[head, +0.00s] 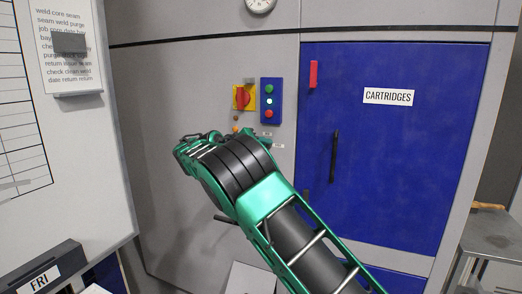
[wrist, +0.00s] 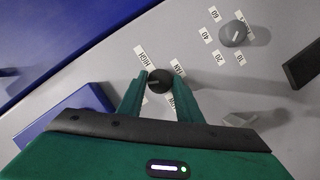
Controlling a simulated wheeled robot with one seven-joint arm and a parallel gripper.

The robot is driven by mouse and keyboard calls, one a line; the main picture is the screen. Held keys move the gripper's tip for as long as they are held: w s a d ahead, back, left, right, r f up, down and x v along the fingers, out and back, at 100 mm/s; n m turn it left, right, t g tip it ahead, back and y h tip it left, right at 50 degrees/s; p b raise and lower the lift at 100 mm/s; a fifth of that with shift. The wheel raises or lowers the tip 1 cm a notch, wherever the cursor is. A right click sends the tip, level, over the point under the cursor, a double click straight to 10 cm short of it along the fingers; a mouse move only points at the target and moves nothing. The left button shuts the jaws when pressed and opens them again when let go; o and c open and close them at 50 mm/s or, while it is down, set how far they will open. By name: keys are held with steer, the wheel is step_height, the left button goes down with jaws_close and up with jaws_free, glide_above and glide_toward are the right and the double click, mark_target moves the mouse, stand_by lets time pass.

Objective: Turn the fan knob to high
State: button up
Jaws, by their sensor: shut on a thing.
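The fan knob (wrist: 158,79) is a small dark round knob on a grey panel in the wrist view. A HIGH label (wrist: 147,57) is at its upper left and a FAN label (wrist: 177,68) at its upper right. Another label below it is partly covered by a finger. My gripper (wrist: 160,82) has its green fingers on either side of the knob and is shut on it. A light mark shows on the knob's face, but I cannot tell exactly which label it points to. In the head view my arm hides the knob.
A second, grey knob (wrist: 233,33) with number labels is at the upper right in the wrist view. In the head view a yellow plate with a red switch (head: 242,97) and a blue button box (head: 270,101) are above my arm. A blue cartridges door (head: 390,140) is at right.

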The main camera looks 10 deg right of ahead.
steer(key=m+t+y, duration=0.1)
steer(key=m, duration=0.2)
steer(key=m+y, duration=0.2)
steer(key=m+t+y, duration=0.1)
steer(key=m+y, duration=0.1)
steer(key=m, duration=0.1)
steer(key=shift+s+d+f+m+t, duration=0.25)
steer(key=shift+f+m+t, duration=0.05)
stand_by(0.3)
stand_by(0.5)
steer(key=o, duration=1)
steer(key=shift+o, duration=0.2)
steer(key=shift+r, duration=0.15)
steer(key=v, duration=1)
steer(key=shift+s+r, duration=0.15)
steer(key=shift+s, duration=0.1)
